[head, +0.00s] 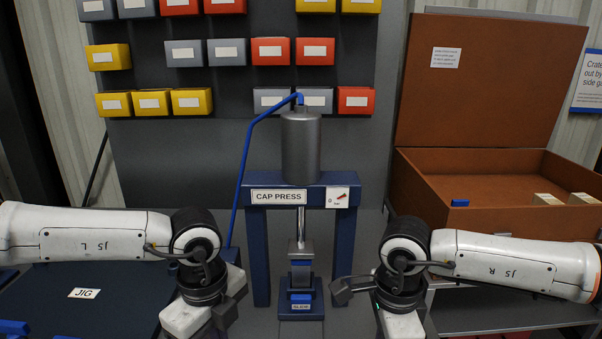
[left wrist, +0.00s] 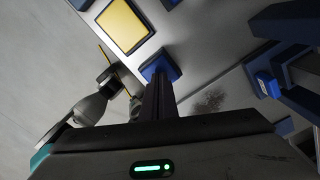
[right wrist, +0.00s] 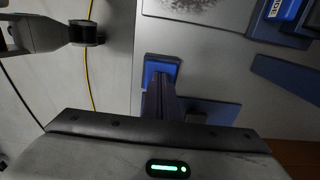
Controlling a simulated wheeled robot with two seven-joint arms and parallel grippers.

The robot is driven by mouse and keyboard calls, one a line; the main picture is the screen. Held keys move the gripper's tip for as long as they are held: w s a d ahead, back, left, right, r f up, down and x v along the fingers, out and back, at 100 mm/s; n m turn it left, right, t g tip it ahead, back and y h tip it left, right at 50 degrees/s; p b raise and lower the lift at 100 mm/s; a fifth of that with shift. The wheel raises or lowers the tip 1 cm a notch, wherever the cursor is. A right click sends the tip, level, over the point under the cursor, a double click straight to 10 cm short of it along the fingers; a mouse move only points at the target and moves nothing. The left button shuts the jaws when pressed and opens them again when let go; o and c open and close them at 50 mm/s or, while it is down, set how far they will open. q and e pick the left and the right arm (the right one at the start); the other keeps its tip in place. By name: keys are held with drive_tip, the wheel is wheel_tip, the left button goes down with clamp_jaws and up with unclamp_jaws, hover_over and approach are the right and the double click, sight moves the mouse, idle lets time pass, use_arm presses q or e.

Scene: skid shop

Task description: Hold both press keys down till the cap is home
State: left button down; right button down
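The cap press (head: 293,195) stands upright mid-bench, with a silver cylinder (head: 301,148) on top. Its ram (head: 301,222) reaches down to a blue-and-grey stack above the slide (head: 301,306); I cannot tell whether the cap there is fully seated. My left gripper (left wrist: 157,80) is shut and empty, its fingers pointing at a blue press key (left wrist: 161,62). My right gripper (right wrist: 160,82) is likewise shut and empty over the other blue key (right wrist: 162,64). Both fingertips overlap the keys; contact and key travel cannot be told. The head view hides both keys behind my arms.
An open brown crate (head: 480,215) stands at right with small blocks in it. A dark mat marked JIG (head: 84,293) lies at left. Yellow, grey and red bins (head: 270,51) hang on the back panel. A yellow square (left wrist: 122,25) lies near the left key.

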use_arm(q)
wheel_tip(320, 180, up, 6)
drive_tip(key=shift+r, duration=0.25)
idle(0.5)
use_arm(e)
wheel_tip(320, 180, up, 8)
idle(1.0)
idle(1.2)
